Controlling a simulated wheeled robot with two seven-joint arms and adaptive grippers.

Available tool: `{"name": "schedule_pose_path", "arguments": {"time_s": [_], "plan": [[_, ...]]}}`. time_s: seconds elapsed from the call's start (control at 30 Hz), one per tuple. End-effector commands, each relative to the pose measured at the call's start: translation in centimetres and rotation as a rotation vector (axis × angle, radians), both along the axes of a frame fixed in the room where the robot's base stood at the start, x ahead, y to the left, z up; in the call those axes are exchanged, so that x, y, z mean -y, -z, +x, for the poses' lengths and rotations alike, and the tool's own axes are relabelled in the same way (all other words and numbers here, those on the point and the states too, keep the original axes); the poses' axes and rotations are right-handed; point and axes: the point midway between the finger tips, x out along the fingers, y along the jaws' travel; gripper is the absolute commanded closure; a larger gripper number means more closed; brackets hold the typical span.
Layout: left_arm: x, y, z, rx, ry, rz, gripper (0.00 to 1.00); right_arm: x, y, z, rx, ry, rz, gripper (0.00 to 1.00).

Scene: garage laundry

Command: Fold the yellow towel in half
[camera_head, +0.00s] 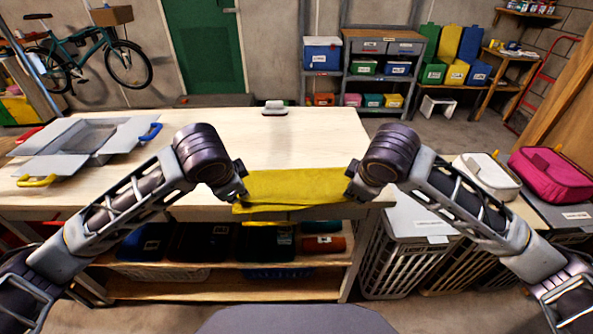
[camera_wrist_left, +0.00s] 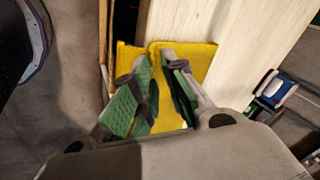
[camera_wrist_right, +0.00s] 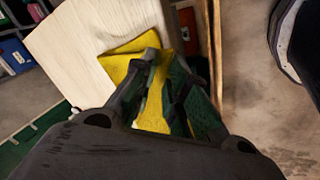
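The yellow towel (camera_head: 295,187) lies along the front edge of the wooden table, between my two grippers, with its near edge at the table edge. My left gripper (camera_head: 240,196) is at its left end. In the left wrist view the towel (camera_wrist_left: 199,57) has a raised ridge running between the fingers (camera_wrist_left: 155,62), which close in on it. My right gripper (camera_head: 350,187) is at its right end. In the right wrist view the towel (camera_wrist_right: 118,66) passes between the closely set fingers (camera_wrist_right: 158,62). The fingertips partly hide the pinched cloth.
A grey open box (camera_head: 85,140) with coloured handles stands on the table's left side. A small grey-and-white object (camera_head: 274,108) sits at the back edge. The table (camera_head: 290,140) behind the towel is clear. Laundry baskets (camera_head: 405,245) stand to the right.

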Motion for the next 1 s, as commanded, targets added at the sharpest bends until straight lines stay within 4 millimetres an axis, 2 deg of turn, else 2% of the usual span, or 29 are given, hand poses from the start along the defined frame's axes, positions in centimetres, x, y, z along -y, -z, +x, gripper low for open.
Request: {"name": "schedule_pose_path", "arguments": {"time_s": [0.03, 0.13, 0.17, 0.53, 1.0], "plan": [[0.0, 0.0, 0.0, 0.0, 0.0, 0.0, 0.76, 0.0, 0.0, 0.0, 0.0, 0.0, 0.0, 0.74], [0.0, 0.0, 0.0, 0.0, 0.0, 0.0, 0.63, 0.0, 0.0, 0.0, 0.0, 0.0, 0.0, 0.61], [0.0, 0.0, 0.0, 0.0, 0.0, 0.0, 0.61, 0.0, 0.0, 0.0, 0.0, 0.0, 0.0, 0.61], [0.0, -0.6, -0.2, 0.001, 0.001, 0.0, 0.61, -0.1, -0.6, -0.2, 0.0, -0.002, 0.001, 0.61], [0.0, -4.4, -2.3, 0.001, 0.002, -0.001, 0.61, 0.0, -4.4, -2.3, 0.001, -0.001, 0.002, 0.61]]}}
